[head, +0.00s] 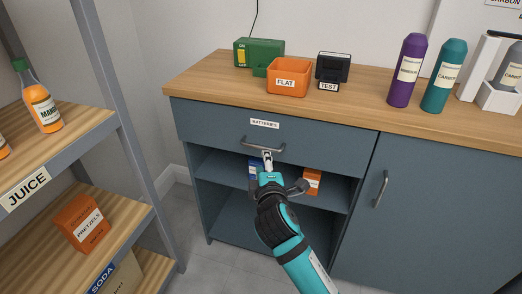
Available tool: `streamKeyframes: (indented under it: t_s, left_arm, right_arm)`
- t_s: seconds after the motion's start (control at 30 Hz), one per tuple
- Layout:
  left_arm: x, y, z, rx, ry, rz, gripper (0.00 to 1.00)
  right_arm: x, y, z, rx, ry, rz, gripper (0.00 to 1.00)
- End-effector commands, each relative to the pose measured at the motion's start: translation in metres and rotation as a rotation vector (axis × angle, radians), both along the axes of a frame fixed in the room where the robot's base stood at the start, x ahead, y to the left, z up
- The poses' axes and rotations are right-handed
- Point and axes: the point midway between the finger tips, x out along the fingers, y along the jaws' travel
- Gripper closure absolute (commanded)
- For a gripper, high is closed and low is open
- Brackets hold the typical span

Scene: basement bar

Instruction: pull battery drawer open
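The battery drawer (215,123) is the blue-grey front under the wooden counter, with a "BATTERIES" label (264,123). It looks flush with the cabinet. Its grey bar handle (262,147) runs across the lower part of the front. My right gripper (267,156), on a teal and black arm from the lower edge, is at the middle of the handle, overlapping it in view. Whether the fingers touch or close around the bar is too small to tell. My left gripper is not in view.
An open shelf (215,168) below the drawer holds a blue box and an orange box (312,180). A cabinet door (430,200) is at right. On the counter stand an orange "FLAT" bin (289,72), a tester (332,67) and bottles. A juice rack (95,130) stands at left.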

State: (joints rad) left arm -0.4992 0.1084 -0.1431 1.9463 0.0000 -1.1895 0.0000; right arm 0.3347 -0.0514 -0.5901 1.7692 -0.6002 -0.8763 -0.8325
Motion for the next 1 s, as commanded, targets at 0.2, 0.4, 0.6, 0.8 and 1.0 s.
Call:
streamKeyframes:
  t_s: [0.2,0.4,0.6,0.8,1.0]
  left_arm:
    - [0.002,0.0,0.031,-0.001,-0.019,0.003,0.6]
    - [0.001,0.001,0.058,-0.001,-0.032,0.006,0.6]
    - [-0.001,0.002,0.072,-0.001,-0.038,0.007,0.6]
    - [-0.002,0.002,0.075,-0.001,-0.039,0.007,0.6]
    - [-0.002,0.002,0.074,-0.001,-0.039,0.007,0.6]
  right_arm:
    - [0.048,0.004,-0.01,0.001,0.0,0.0,0.66]
    - [0.079,0.007,-0.016,0.0,0.0,0.0,0.66]
    - [0.093,0.008,-0.018,0.002,0.0,0.001,0.66]
    - [0.095,0.008,-0.018,0.002,0.001,0.001,0.66]
    - [0.095,0.008,-0.018,0.002,0.001,0.001,0.8]
